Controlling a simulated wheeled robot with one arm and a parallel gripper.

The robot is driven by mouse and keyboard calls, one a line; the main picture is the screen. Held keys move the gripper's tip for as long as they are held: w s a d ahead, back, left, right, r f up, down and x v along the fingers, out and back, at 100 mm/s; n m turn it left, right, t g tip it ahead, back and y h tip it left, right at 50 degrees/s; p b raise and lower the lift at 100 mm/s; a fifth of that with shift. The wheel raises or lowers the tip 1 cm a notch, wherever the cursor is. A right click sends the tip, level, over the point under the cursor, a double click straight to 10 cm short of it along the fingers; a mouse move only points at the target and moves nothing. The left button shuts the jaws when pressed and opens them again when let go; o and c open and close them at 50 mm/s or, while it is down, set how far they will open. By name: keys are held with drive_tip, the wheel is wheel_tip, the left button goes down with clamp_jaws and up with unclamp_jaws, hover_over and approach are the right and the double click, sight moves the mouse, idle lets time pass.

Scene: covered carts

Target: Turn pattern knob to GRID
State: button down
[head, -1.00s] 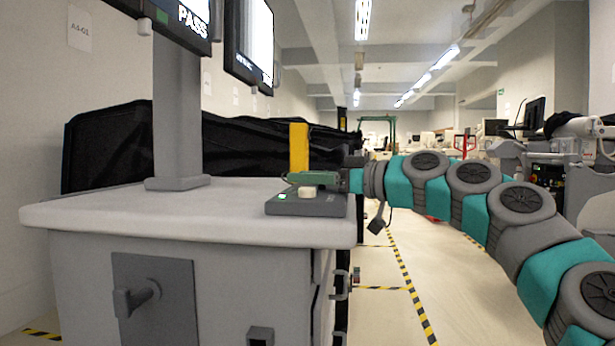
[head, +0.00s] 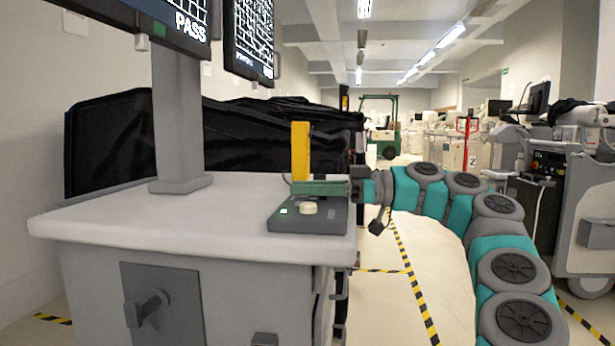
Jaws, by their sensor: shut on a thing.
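The pattern knob (head: 308,208) is a small off-white knob on a dark grey control box (head: 318,226) with a lit green indicator, on the cart top's right end. Its markings are too small to read. My gripper (head: 302,188) reaches in from the right, level, just behind and above the knob, with a visible offset between them. It is shut, apparently on an upright yellow bar (head: 300,150) that rises from the fingertips; the bar's lower end is hidden. The two screens (head: 180,20) (head: 252,40) show a white grid on black; the left one reads PASS.
The light grey cart top (head: 120,225) is clear left of the box, apart from the screen post (head: 180,120). A black covered cart (head: 110,145) stands behind. Other equipment (head: 590,190) stands at the right, with open floor between.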

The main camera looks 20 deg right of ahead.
drive_tip(key=shift+s+a+n+g+y+p, duration=0.1)
drive_tip(key=shift+n+g+y+p, duration=0.4)
drive_tip(key=shift+p, duration=0.55)
drive_tip(key=shift+s+a+n+g+y+p, duration=0.15)
drive_tip(key=shift+n+g+p, duration=0.35)
drive_tip(key=shift+g+p, duration=0.5)
drive_tip(key=shift+d, duration=0.1)
drive_tip(key=c, duration=0.6)
unclamp_jaws()
drive_tip(key=shift+o, duration=0.2)
